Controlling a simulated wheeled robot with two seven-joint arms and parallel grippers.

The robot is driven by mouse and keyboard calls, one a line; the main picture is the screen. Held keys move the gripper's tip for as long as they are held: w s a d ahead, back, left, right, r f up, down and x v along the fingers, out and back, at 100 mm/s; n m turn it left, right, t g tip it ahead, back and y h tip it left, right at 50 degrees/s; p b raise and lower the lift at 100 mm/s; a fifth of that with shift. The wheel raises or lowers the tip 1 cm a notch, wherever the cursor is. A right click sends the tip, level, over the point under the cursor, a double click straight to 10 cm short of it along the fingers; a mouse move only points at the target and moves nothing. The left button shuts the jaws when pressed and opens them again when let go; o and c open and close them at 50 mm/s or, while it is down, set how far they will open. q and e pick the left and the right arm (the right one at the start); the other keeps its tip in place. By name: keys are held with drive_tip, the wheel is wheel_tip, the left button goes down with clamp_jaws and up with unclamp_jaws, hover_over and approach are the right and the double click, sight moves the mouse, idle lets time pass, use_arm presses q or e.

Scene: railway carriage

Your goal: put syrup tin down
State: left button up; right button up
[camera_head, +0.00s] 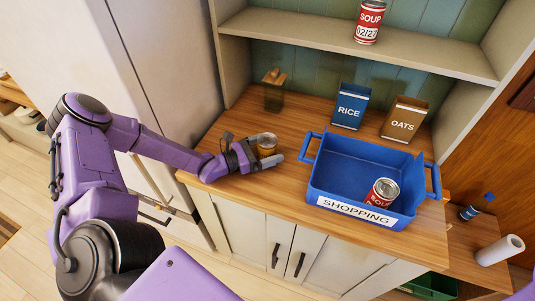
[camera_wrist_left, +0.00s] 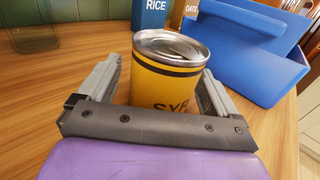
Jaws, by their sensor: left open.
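The syrup tin (camera_head: 267,145) is a small yellow-orange can with a silver lid. It stands upright on the wooden counter, left of the blue basket. In the left wrist view the tin (camera_wrist_left: 168,80) shows a black band and the letters "SYR". My left gripper (camera_head: 262,155) is open, low over the counter, with its fingers on either side of the tin. In the left wrist view a gap shows beside the left finger; contact at the right finger is hard to tell. My right gripper is not in view.
The blue shopping basket (camera_head: 318,183) holds a soup tin (camera_head: 381,191). Rice (camera_head: 350,107) and oats (camera_head: 404,119) boxes stand behind it. A lidded jar (camera_head: 273,92) stands at the back left. Another soup tin (camera_head: 369,22) is on the shelf. Counter between jar and rice is clear.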

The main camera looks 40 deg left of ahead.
use_arm(q)
drive_tip(key=shift+w+d, duration=0.45)
drive_tip(key=shift+w, duration=0.15)
drive_tip(key=shift+s+r, duration=0.1)
drive_tip(key=shift+c, duration=0.6)
drive_tip(key=c, duration=1.4)
